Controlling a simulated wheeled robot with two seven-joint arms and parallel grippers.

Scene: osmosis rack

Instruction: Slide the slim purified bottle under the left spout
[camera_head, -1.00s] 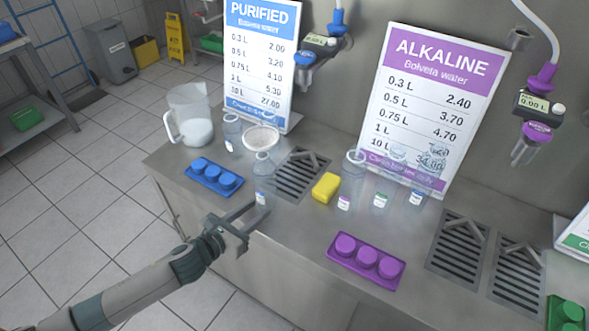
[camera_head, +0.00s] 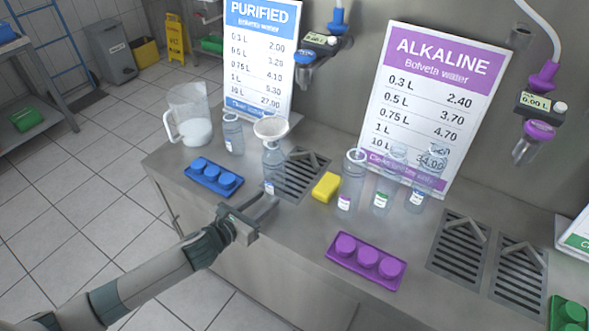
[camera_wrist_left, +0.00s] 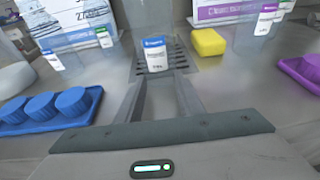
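The slim purified bottle (camera_head: 273,165) is clear, with a blue-and-white label and a white funnel (camera_head: 271,128) above it. It stands upright at the left edge of the left drip grate (camera_head: 305,174). Its label (camera_wrist_left: 155,54) shows at the fingertips in the left wrist view. My left gripper (camera_head: 266,201) is low at the counter, its fingers closed in around the bottle's lower part; the exact contact is hard to see. The left spout (camera_head: 305,58), blue-collared, hangs above and behind the grate. My right gripper is not in view.
A yellow sponge (camera_head: 326,187) lies just right of the grate. A blue cap tray (camera_head: 213,178) is to the left, with a pitcher (camera_head: 190,115) and another bottle (camera_head: 233,134) behind. Several bottles stand right of the sponge. A purple cap tray (camera_head: 365,261) lies near the front edge.

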